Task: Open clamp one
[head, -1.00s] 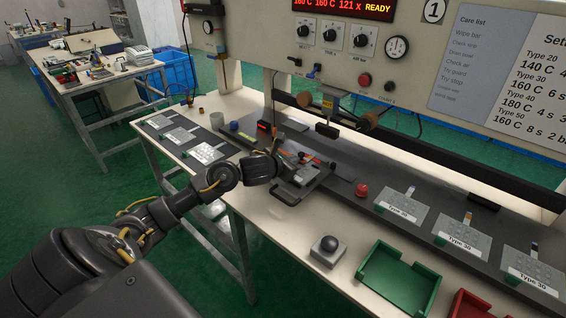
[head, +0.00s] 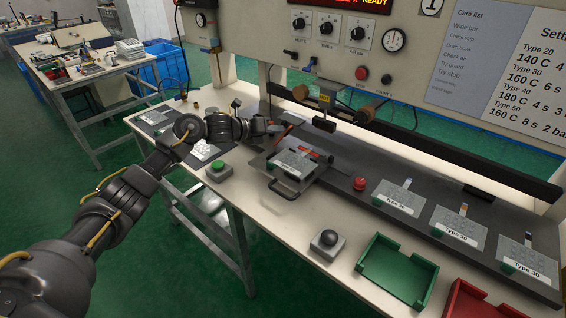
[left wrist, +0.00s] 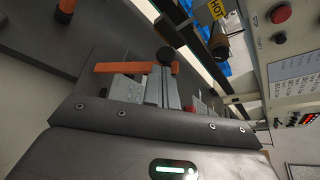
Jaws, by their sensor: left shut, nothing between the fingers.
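A keypad plate (head: 295,162) lies on a dark fixture with a front handle (head: 284,188). An orange-red clamp lever (head: 290,130) stands raised at the fixture's back left. It seems to be the long orange bar (left wrist: 122,67) in the left wrist view, near a black ball knob (left wrist: 165,55). Another red clamp part (head: 308,154) sits behind the plate. I cannot read which clamp is number one. My left gripper (head: 276,127) is shut and empty, close beside the raised lever; I cannot tell whether it touches. My right gripper is not in view.
The press head (head: 325,110) with its HOT label hangs behind the fixture. A green button (head: 217,168) and a dark round button box (head: 326,243) stand at the front. A red knob (head: 359,184), a green tray (head: 397,272) and more keypad plates are to the right.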

